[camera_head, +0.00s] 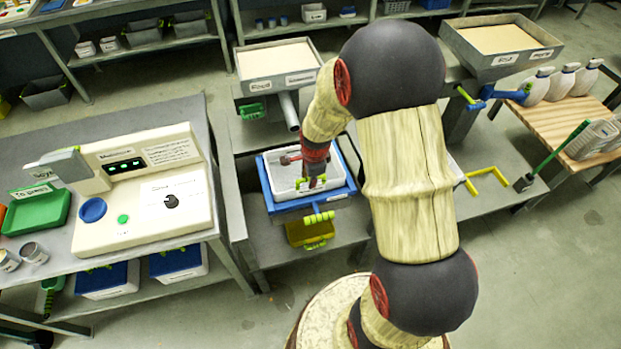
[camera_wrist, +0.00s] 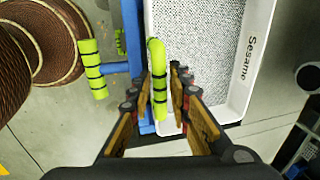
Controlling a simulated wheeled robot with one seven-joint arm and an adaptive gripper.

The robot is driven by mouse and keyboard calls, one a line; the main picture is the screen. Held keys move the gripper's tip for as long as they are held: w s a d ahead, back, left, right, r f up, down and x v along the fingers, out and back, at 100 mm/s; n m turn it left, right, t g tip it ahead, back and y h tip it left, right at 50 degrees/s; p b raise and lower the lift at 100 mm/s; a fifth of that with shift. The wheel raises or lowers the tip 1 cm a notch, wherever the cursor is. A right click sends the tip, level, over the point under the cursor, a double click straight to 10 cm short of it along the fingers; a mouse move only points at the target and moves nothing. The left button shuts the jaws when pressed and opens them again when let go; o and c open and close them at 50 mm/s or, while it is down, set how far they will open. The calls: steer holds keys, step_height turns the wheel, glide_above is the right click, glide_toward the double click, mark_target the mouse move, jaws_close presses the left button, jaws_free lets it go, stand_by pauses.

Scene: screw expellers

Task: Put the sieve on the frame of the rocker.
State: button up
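The sieve is a white rectangular tray with a speckled mesh bottom and a "Sesame" label. It shows in the wrist view (camera_wrist: 238,62) and in the head view (camera_head: 338,159). The rocker's blue frame (camera_head: 267,186) shows around its left, near and right sides; whether the sieve rests fully on it is unclear. The frame's edge also shows in the wrist view (camera_wrist: 119,40). My gripper (camera_wrist: 163,82) has one finger on either side of the sieve's green handle (camera_wrist: 158,65). A gap seems visible at the right finger, so firm contact is unclear. In the head view my gripper (camera_head: 314,170) is over the sieve.
The rocker's own green grip (camera_wrist: 92,72) sticks out beside the frame. A yellow bin (camera_head: 310,233) sits below. A metal tray (camera_head: 280,66) with a spout stands behind. A white machine (camera_head: 150,200) is on the left table.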

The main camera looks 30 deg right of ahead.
steer(key=shift+o, duration=0.8)
steer(key=shift+r, duration=0.1)
steer(key=shift+r, duration=0.3)
steer(key=s+a+r+n+t+p, duration=0.1)
steer(key=s+a+r+n+p, duration=0.2)
steer(key=r, duration=0.9)
steer(key=s+a+r+n+p, duration=0.1)
steer(key=s+a+r+n, duration=0.35)
steer(key=r, duration=0.75)
steer(key=s+a+r+n+t, duration=0.2)
steer(key=s+a+r+n, duration=0.4)
steer(key=s+r+n, duration=0.3)
steer(key=s+n, duration=0.3)
steer(key=n, duration=0.1)
steer(key=shift+s+a+r+n+y, duration=0.3)
steer(key=shift+a+r+n, duration=0.05)
steer(key=shift+o, duration=0.3)
steer(key=shift+w, duration=0.1)
